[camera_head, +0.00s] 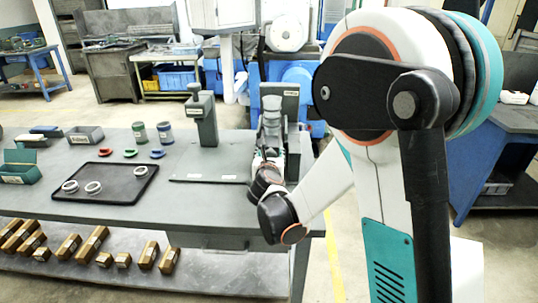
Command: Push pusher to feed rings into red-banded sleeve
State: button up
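My gripper (271,108) is at the right part of the workbench, in front of a dark upright fixture (291,98). My wrist and arm hide much of it, and I cannot tell its finger state. No red-banded sleeve or pusher is clearly visible; both may be hidden behind my gripper. A green-banded sleeve (139,133) and a blue-banded sleeve (165,133) stand upright at the back of the bench. Three pale rings lie on the black tray (118,197): two at its left, including one ring (70,187), and another ring (141,171) at its upper right.
Small red (105,152), green (130,153) and blue (157,155) pieces lie behind the tray. Grey and green bins (85,134) sit at left. Wooden blocks lie on the lower shelf.

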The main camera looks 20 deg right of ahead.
dwell(0.3)
jog(key=v, duration=0.5)
dwell(0.5)
dwell(0.6)
